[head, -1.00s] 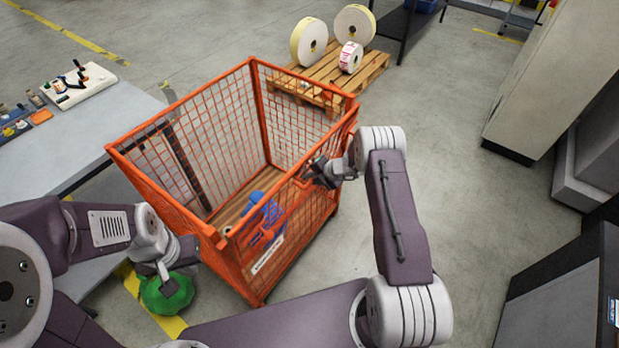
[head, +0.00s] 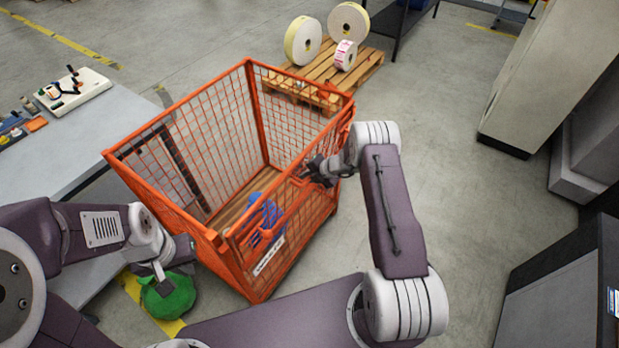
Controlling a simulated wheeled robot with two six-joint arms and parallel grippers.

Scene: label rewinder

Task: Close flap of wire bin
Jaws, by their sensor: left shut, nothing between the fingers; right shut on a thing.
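The orange wire bin (head: 205,235) stands on the floor in the middle of the head view, open at the top, with a wooden bottom. Its flap (head: 290,205) is the mesh panel on the near right side and looks raised, roughly in line with that wall. A blue thing (head: 262,215) shows through the mesh, inside the bin. My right gripper (head: 308,174) is shut on the flap near its top edge, on the right. My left gripper (head: 160,276) is shut and empty, in front of or just above a green round thing (head: 170,298), left of the bin.
A grey table (head: 75,145) with tools stands at the left, close to the bin. A wooden pallet (head: 335,72) with label rolls (head: 303,42) lies behind the bin. Grey cabinets (head: 545,70) stand at the right. The floor right of the bin is clear.

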